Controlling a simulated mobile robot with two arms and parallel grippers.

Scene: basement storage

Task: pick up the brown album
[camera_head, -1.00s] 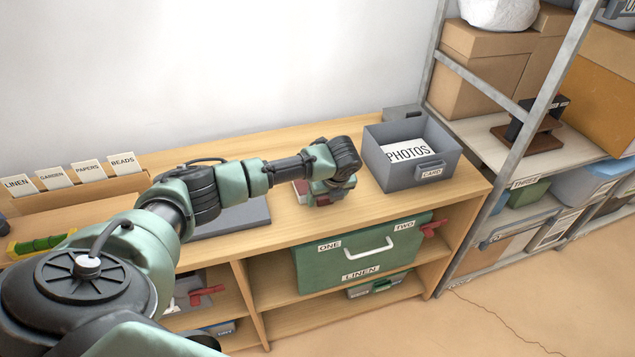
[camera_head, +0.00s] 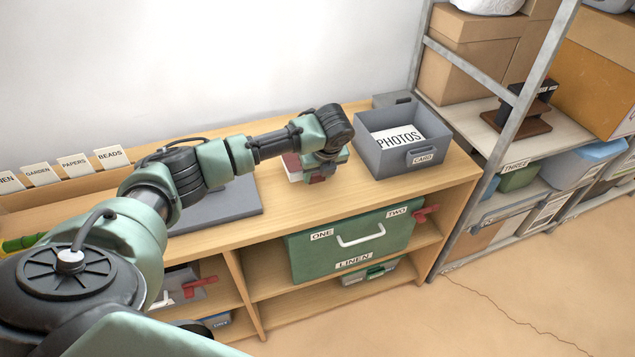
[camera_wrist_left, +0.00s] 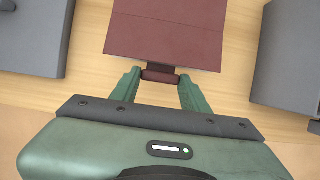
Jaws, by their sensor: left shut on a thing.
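The brown album (camera_head: 291,163), reddish brown, shows partly behind my left gripper on the wooden shelf top. In the left wrist view the album (camera_wrist_left: 166,32) lies flat ahead of the fingers. My left gripper (camera_head: 320,174) points down at it between the grey tray and the PHOTOS box. In the left wrist view the fingers (camera_wrist_left: 160,76) are closed on a small brown part at the album's near edge. I cannot tell whether the album is clear of the wood. My right gripper is not in view.
The grey PHOTOS box (camera_head: 387,163) stands close to the right of the gripper. A flat grey tray (camera_head: 225,207) lies to the left. A green LINEN case (camera_head: 310,262) sits on the shelf below. A metal rack (camera_head: 463,225) stands at the right.

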